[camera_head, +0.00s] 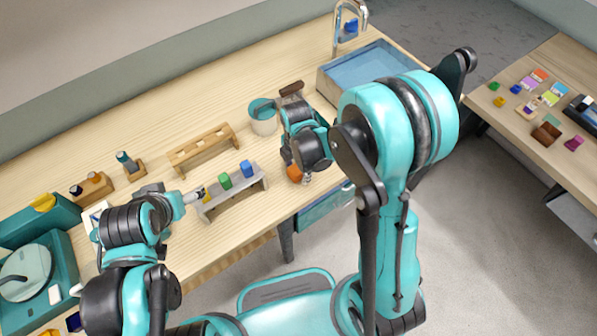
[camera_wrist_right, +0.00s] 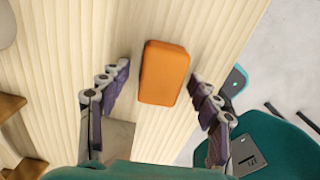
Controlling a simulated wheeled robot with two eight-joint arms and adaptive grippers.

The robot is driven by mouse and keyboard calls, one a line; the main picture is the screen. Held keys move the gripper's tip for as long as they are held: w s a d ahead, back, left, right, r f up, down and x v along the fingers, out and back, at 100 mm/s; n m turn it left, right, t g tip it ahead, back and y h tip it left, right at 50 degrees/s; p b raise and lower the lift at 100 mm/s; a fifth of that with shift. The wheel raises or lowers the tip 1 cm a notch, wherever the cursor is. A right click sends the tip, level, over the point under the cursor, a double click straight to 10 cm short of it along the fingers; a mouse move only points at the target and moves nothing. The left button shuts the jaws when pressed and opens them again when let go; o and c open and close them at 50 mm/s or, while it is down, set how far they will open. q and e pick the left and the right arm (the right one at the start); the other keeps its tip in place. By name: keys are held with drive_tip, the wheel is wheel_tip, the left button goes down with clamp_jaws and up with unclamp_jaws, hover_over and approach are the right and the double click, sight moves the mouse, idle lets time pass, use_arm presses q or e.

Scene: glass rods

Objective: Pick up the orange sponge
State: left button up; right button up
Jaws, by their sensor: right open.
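The orange sponge (camera_wrist_right: 164,72) lies on the light wooden table in the right wrist view, a rounded block. In the head view only part of the sponge (camera_head: 294,174) shows below my right gripper (camera_head: 299,178), near the table's front edge. In the right wrist view my right gripper (camera_wrist_right: 162,82) is open, with one finger on each side of the sponge and a gap on both sides. My left gripper (camera_head: 196,194) is at the left end of a grey rack (camera_head: 236,193); whether its fingers are apart is too small to tell.
A wooden rack (camera_head: 203,148), a teal-and-white cup (camera_head: 263,120) and a sink basin (camera_head: 372,75) stand behind. The table's front edge lies close to the sponge.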

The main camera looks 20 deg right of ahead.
drive_tip(key=c, duration=1)
drive_tip(key=shift+c, duration=0.2)
drive_tip(key=shift+r, duration=0.5)
drive_tip(key=r, duration=0.1)
drive_tip(key=r+p, duration=0.2)
drive_tip(key=r, duration=0.1)
drive_tip(key=shift+s+d, duration=0.2)
drive_tip(key=shift+s, duration=0.15)
drive_tip(key=s+d+r+p, duration=0.3)
drive_tip(key=s+r, duration=0.3)
drive_tip(key=s, duration=0.3)
drive_tip(key=shift+s+d, duration=0.4)
drive_tip(key=shift+d, duration=0.5)
